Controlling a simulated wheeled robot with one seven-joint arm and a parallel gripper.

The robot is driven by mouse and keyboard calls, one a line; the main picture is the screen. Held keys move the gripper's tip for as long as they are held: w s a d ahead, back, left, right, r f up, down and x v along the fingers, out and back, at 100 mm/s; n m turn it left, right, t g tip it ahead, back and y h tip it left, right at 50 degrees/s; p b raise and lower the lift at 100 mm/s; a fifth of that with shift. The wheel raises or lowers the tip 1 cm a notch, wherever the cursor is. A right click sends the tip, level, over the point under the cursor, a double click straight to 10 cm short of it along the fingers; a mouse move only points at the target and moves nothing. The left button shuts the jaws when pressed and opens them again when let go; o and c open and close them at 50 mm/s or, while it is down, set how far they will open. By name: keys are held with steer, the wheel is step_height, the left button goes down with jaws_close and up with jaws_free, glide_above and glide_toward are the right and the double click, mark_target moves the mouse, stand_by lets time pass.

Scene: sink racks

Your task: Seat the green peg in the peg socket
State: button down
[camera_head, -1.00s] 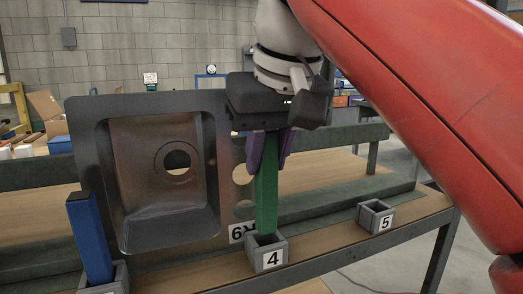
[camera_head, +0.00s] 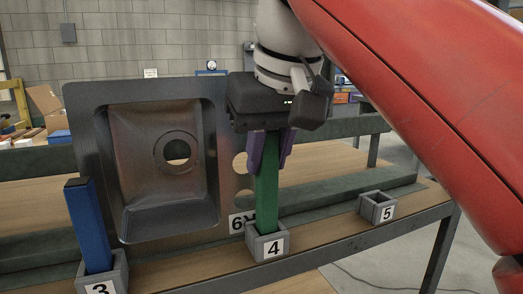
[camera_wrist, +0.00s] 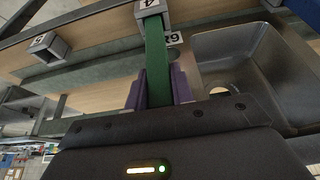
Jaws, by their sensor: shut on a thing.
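The green peg (camera_head: 267,193) stands about upright, with its lower end at or inside the mouth of the grey socket labelled 4 (camera_head: 269,245) in the head view. How deep it sits is hidden by the socket walls. My gripper (camera_head: 268,155) is shut on the peg's upper part with its purple fingers. In the wrist view the peg (camera_wrist: 157,65) runs from the fingers (camera_wrist: 158,88) to the socket labelled 4 (camera_wrist: 150,10).
A blue peg (camera_head: 90,225) stands in the socket labelled 3 (camera_head: 118,272) at left. The socket labelled 5 (camera_head: 377,208) is empty at right. A metal sink panel (camera_head: 215,120) stands close behind and left of my gripper. The bench edge (camera_head: 345,248) runs in front.

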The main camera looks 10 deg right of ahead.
mark_target(271, 164)
steer(key=shift+f+b, duration=1.4)
steer(key=shift+f, duration=0.4)
steer(key=c, duration=1.1)
jaws_free()
steer(key=p+v, duration=0.3)
steer(key=v, duration=0.5)
